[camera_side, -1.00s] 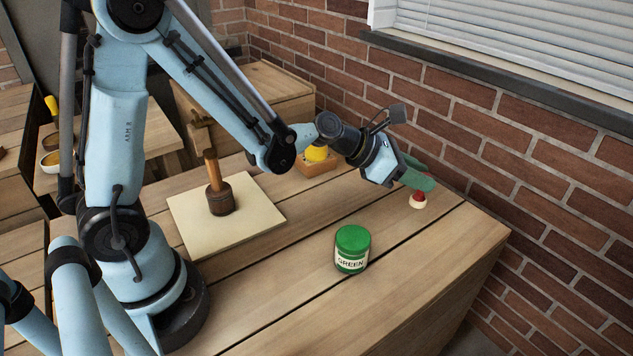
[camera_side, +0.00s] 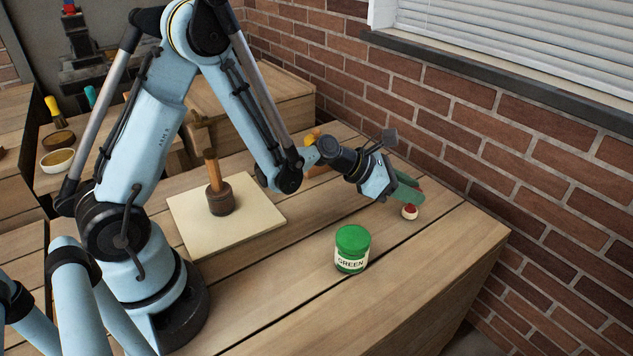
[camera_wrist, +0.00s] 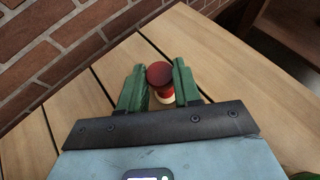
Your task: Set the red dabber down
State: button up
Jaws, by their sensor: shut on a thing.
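The red dabber (camera_side: 410,212) has a red body and a round cream pad at its lower end. My gripper (camera_side: 408,192), with green fingers, is shut on it near the far right part of the wooden table (camera_side: 455,250). In the wrist view, the dabber's dark red top (camera_wrist: 159,73) sits between the two green fingers (camera_wrist: 160,85), with a bit of the cream pad below. In the side view the dabber looks slightly tilted, and the fingers hide part of its body. I cannot tell whether its pad touches the table.
A green jar labelled GREEN (camera_side: 352,248) stands to the left and nearer the camera. A brown wooden-handled tool (camera_side: 220,195) stands on a cream board (camera_side: 187,221). A brick wall (camera_side: 540,170) runs behind the table. The table's right end is clear.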

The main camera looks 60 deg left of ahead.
jog(key=o, duration=1.1)
jog(key=shift+f, duration=0.1)
jog(key=shift+s+a+r, duration=0.15)
jog(key=shift+s+r, duration=0.1)
jog(key=shift+r, duration=0.05)
jog(key=s+a+r+m+g+y, duration=0.1)
jog(key=s+a+r+m+y, duration=0.1)
jog(key=s+m, duration=0.4)
jog(key=s+a+r+m+g+y, duration=0.1)
jog(key=s+r+m, duration=0.3)
jog(key=m, duration=0.9)
jog(key=s+a+r+m+g+y, duration=0.1)
jog(key=s+a+r+m+y, duration=0.2)
jog(key=s+m, duration=0.6)
jog(key=shift+s+a+m+y, duration=0.2)
jog(key=shift+m+y, duration=0.1)
jog(key=shift+m, duration=0.4)
